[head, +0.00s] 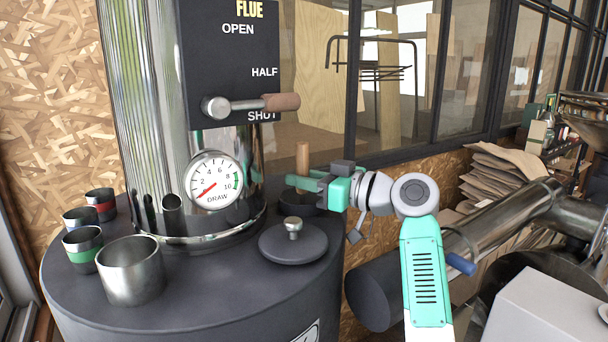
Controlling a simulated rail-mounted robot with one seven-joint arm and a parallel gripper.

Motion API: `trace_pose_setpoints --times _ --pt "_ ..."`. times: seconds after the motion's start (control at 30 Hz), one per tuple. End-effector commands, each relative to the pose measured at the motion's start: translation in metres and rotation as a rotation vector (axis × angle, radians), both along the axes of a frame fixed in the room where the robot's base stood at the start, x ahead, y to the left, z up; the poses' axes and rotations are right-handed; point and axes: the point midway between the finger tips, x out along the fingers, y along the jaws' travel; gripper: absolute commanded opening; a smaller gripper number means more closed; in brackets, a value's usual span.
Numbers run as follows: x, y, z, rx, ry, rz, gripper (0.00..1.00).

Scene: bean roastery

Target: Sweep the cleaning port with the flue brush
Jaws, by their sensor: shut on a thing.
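The flue brush shows as an upright wooden handle (303,158) above my gripper (308,182). My gripper reaches in from the right and is shut on the brush. The cleaning port (302,203) is a dark round collar on top of the black drum, directly below the gripper. The brush's lower part is hidden by the gripper and collar, so I cannot tell how deep it sits. A dark round lid (293,246) with a metal knob lies on the drum top, in front of the port.
The black drum top (215,285) also carries a steel flue column (150,110) with a draw gauge (215,180) and a wooden-tipped flue lever (280,102) at SHUT. Several metal cups (130,270) stand at left. A large pipe (490,215) and paper sacks lie right.

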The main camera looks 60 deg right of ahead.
Motion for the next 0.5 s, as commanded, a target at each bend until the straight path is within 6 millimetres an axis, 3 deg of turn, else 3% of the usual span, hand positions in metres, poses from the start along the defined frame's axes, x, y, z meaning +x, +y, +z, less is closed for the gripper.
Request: trace_pose_setpoints --times 0.27,0.5 --pt "0.0 0.0 0.006 -0.001 -0.001 0.001 0.0" --pt "0.001 0.001 0.032 -0.001 -0.002 0.001 0.0"
